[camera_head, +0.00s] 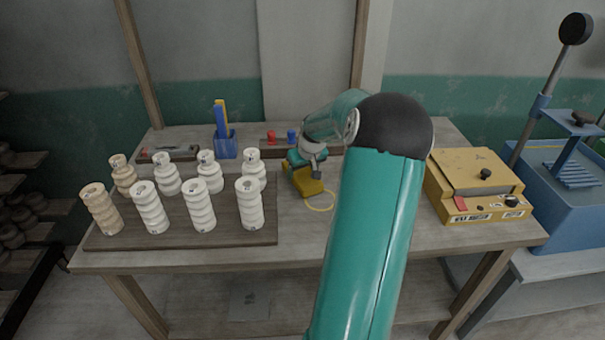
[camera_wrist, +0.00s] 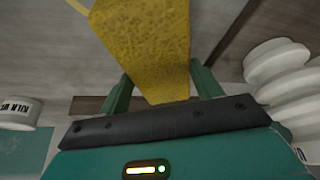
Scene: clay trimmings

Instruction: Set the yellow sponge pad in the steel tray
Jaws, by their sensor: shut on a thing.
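The yellow sponge pad (camera_head: 309,184) is at my gripper (camera_head: 312,172) near the middle of the workbench in the head view. In the wrist view the pad (camera_wrist: 145,45) fills the space between the two green fingers of my gripper (camera_wrist: 163,88), which is shut on it. I cannot tell whether the pad's lower end touches the bench. I cannot make out a steel tray for certain in either view; my arm hides part of the bench to the right.
Several ribbed white and tan pieces (camera_head: 201,205) stand on a board (camera_head: 245,236) at left. A blue holder (camera_head: 226,146) and a rack with red and blue knobs (camera_head: 281,143) stand behind. A yellow box (camera_head: 473,183) sits at right. A yellow ring (camera_head: 321,208) marks the bench near the pad.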

